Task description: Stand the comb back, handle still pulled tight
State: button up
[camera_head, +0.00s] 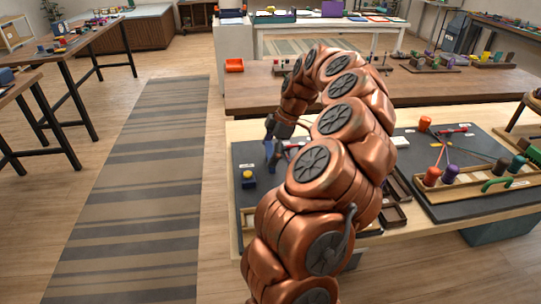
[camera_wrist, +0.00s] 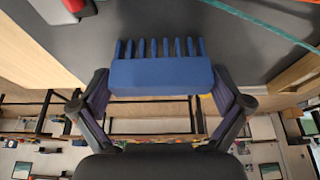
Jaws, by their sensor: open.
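A blue comb (camera_wrist: 160,77) with several short teeth fills the middle of the wrist view. Its teeth point toward the top of the picture, over a dark grey surface. My gripper (camera_wrist: 160,98) is open, with one finger on each side of the comb. I cannot tell whether the fingers touch it. In the head view my gripper (camera_head: 270,143) is small and partly behind my arm, over the left part of the dark mat. A red handle (camera_head: 453,130) and a green handle (camera_head: 496,184) show on the board at the right.
Orange (camera_head: 431,176), purple (camera_head: 451,173) and dark spools stand on the right board (camera_head: 480,207), with coloured cords running from them. A blue and yellow piece (camera_head: 248,179) sits on the left mat. Small dark trays (camera_head: 393,217) lie beside my arm, which hides the table's middle.

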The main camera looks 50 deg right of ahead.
jog(key=shift+x, duration=0.75)
jog(key=shift+c, duration=0.4)
jog(key=c, duration=0.8)
